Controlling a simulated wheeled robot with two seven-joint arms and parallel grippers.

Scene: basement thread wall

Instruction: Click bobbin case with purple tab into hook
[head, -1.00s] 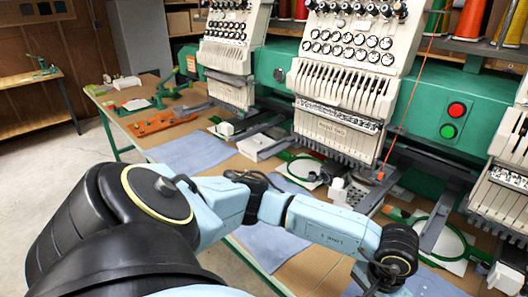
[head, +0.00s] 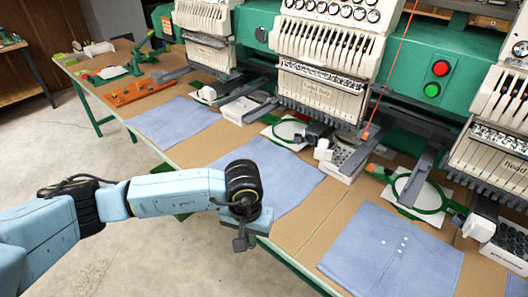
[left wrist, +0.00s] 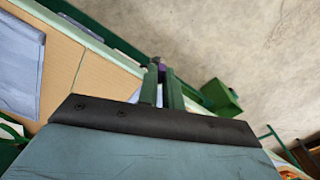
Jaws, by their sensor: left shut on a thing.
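My left gripper (head: 240,243) hangs at the table's front edge, over a blue cloth's near end in the head view. In the left wrist view its two green fingers (left wrist: 162,84) are close together, with a small purple bit (left wrist: 160,62) at their tips. This looks like the purple tab of the bobbin case; the rest of the case is hidden or too small to make out. The middle machine head, head two (head: 320,90), stands beyond the gripper, well apart from it. I cannot make out the hook clearly. My right gripper is not in view.
White trays stand under the heads, one with dark round pieces (head: 345,163). Green hoops (head: 418,192) lie on white plates. Blue cloths (head: 390,250) cover parts of the table. An orange rack (head: 135,90) is at the far left. Open floor lies in front.

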